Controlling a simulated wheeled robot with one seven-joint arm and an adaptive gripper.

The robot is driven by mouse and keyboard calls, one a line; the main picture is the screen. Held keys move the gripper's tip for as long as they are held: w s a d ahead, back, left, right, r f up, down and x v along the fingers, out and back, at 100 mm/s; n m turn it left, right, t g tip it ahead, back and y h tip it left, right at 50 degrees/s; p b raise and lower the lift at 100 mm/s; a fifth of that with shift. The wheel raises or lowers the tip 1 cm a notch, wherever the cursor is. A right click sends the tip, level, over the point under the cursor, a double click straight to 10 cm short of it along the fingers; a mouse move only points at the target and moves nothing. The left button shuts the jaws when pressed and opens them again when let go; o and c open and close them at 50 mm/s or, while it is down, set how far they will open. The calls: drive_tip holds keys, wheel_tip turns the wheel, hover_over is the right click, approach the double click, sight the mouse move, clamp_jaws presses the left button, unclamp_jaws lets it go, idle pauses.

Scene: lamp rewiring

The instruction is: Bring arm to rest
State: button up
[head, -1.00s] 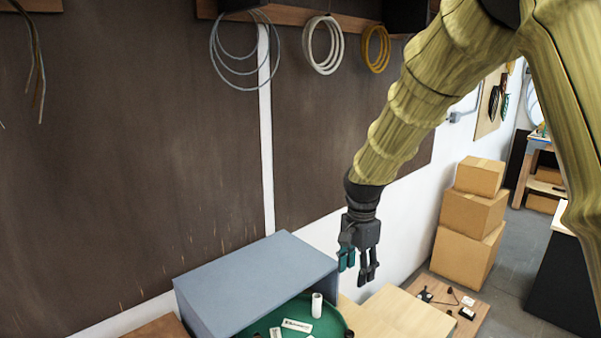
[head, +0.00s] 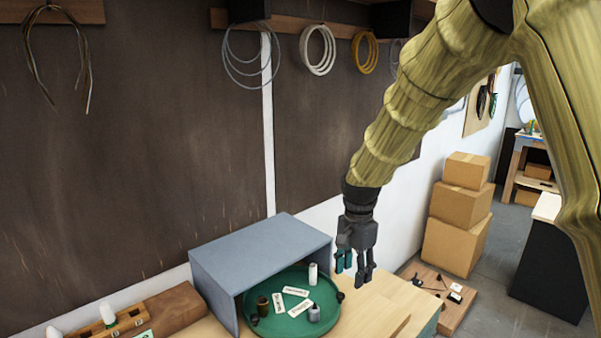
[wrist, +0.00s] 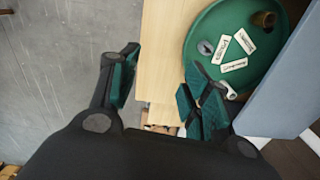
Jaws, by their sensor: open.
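My gripper (head: 354,268) hangs fingers-down at the end of my arm, right of the blue-grey box and above the workbench. It is open, and nothing shows between its fingers. The wrist view shows its two teal-padded fingers (wrist: 158,88) spread apart over the bench edge. A round green tray (head: 272,327) sits on the bench, partly inside the box. It holds white labels, a white cylinder, a brown cup and a grey part. In the wrist view the tray (wrist: 205,45) lies to the upper right of the fingers.
The open-fronted blue-grey box (head: 255,247) covers the tray's rear. A wooden block with white bulbs (head: 165,310) stands at left. Stacked cardboard boxes (head: 458,210) stand on the floor at right, beside a low wooden board (head: 432,283). Cable coils (head: 318,48) hang on the wall.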

drive_tip(key=s+d+f+n, duration=0.1)
drive_tip(key=s+f, duration=0.3)
drive_tip(key=f, duration=0.5)
drive_tip(key=s+d+f+n, duration=0.2)
drive_tip(key=s+f, duration=0.1)
drive_tip(key=f, duration=0.7)
drive_tip(key=s+d+f+n, duration=0.1)
drive_tip(key=s+f, duration=0.3)
drive_tip(key=f, duration=0.5)
drive_tip(key=s+d+f+n, duration=0.2)
drive_tip(key=s+f, duration=0.3)
drive_tip(key=s, duration=0.5)
drive_tip(key=s+d+f+n, duration=0.2)
drive_tip(key=s+f, duration=0.3)
drive_tip(key=s, duration=0.5)
drive_tip(key=s+d+f+n, duration=0.2)
drive_tip(key=s+f, duration=0.4)
drive_tip(key=s, duration=0.4)
wheel_tip(320, 180, down, 10)
drive_tip(key=b, duration=1)
drive_tip(key=shift+w+a+r, duration=0.25)
drive_tip(key=shift+a, duration=0.05)
